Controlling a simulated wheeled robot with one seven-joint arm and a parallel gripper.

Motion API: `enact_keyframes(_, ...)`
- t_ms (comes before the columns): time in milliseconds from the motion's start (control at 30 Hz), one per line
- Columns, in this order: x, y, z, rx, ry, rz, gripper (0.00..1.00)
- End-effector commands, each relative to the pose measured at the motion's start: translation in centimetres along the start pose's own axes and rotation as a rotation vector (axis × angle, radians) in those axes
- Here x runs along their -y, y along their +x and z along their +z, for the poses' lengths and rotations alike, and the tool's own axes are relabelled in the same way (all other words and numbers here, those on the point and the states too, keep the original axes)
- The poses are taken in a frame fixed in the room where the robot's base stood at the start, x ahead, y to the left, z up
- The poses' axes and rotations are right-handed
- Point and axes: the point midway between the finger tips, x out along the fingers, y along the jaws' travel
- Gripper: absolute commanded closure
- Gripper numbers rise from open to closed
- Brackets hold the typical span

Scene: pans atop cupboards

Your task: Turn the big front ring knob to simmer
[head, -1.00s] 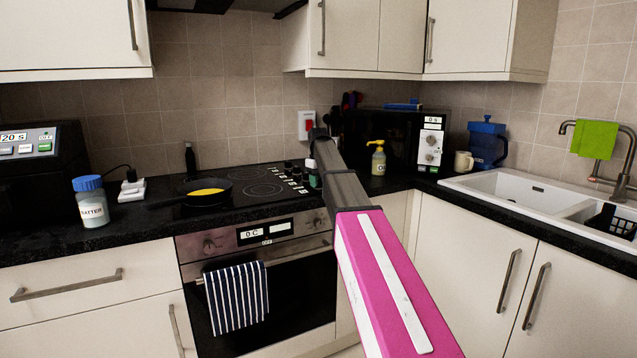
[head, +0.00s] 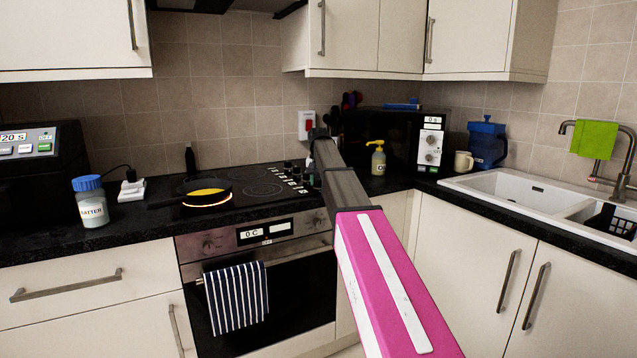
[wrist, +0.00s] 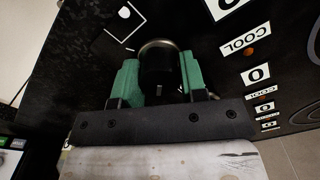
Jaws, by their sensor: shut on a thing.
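In the wrist view, my gripper (wrist: 158,76) has its two green fingers on either side of a dark round knob (wrist: 158,62) with a pale metal rim, shut on it. The knob stands at the end of the black hob panel, near a white marking. In the head view, my forearm hides most of the gripper at the right end of the hob (head: 238,190). A dark frying pan (head: 170,203) with yellow content (head: 207,193) sits on the front left of the hob. An orange glow shows under the pan's front edge.
Small labels reading 0 and COOL (wrist: 260,38) line the panel beside the fingers. An oven (head: 270,285) with a striped towel (head: 236,298) is below. A yellow soap bottle (head: 378,158) and a microwave (head: 392,138) stand right of my arm.

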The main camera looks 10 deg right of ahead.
Motion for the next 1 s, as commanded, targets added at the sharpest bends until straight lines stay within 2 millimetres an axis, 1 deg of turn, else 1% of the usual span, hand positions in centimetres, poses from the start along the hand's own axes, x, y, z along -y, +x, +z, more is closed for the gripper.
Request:
enact_keyframes(300, -0.02, -0.04, -0.01, 0.001, 0.087, 0.000, 0.85)
enact_keyframes(733, -0.01, -0.05, -0.01, 0.001, 0.096, 0.000, 0.85)
enact_keyframes(767, -0.01, -0.05, -0.01, 0.001, 0.096, 0.000, 0.58)
enact_keyframes(800, -0.01, -0.05, -0.01, 0.001, 0.096, 0.000, 0.45)
enact_keyframes(833, -0.01, -0.05, -0.01, 0.000, 0.096, 0.000, 0.35)
enact_keyframes(1000, -0.01, -0.03, -0.01, 0.000, 0.095, 0.000, 0.35)
